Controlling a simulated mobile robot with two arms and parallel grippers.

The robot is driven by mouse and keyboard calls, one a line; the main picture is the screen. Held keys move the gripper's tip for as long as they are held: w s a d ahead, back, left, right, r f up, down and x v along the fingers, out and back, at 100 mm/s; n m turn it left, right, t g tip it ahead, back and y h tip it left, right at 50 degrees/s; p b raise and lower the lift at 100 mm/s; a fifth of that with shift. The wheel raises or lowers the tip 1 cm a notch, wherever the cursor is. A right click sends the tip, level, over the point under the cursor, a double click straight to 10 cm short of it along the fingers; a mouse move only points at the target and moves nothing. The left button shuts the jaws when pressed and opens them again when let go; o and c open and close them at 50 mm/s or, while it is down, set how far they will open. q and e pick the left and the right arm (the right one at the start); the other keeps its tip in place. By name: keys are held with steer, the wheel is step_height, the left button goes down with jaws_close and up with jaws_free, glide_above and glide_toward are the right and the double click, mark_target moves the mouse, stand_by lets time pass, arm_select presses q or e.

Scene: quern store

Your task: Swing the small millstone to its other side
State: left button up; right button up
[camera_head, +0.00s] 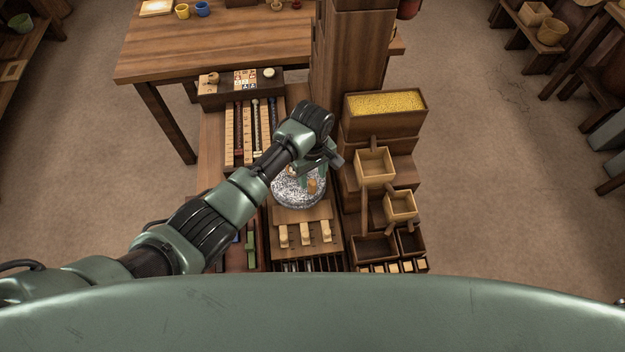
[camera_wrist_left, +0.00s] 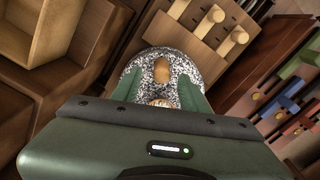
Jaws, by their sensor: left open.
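The small millstone (camera_head: 290,195) is a round, black-and-white speckled stone lying flat in the middle of the wooden stand. A short wooden peg (camera_head: 312,186) stands up from it, on the right part of its top in the head view. My left gripper (camera_head: 311,173) is over the stone and hides its far part. In the left wrist view, the speckled stone (camera_wrist_left: 146,60) and its peg (camera_wrist_left: 162,70) show beyond my open left gripper (camera_wrist_left: 160,92). The peg is between the lines of the two green fingers; I cannot tell how far apart they are in height. My right gripper does not show.
Stepped wooden boxes (camera_head: 374,166) and a tray of yellow grain (camera_head: 387,104) stand close to the right. Wooden keys (camera_head: 305,236) lie in front of the stone. Slider rails (camera_head: 237,135) lie behind left; a thick post (camera_head: 350,50) rises behind.

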arm_select(q)
steer(key=shift+r, duration=1.85)
steer(key=shift+s+f, duration=0.1)
steer(key=shift+s, duration=0.05)
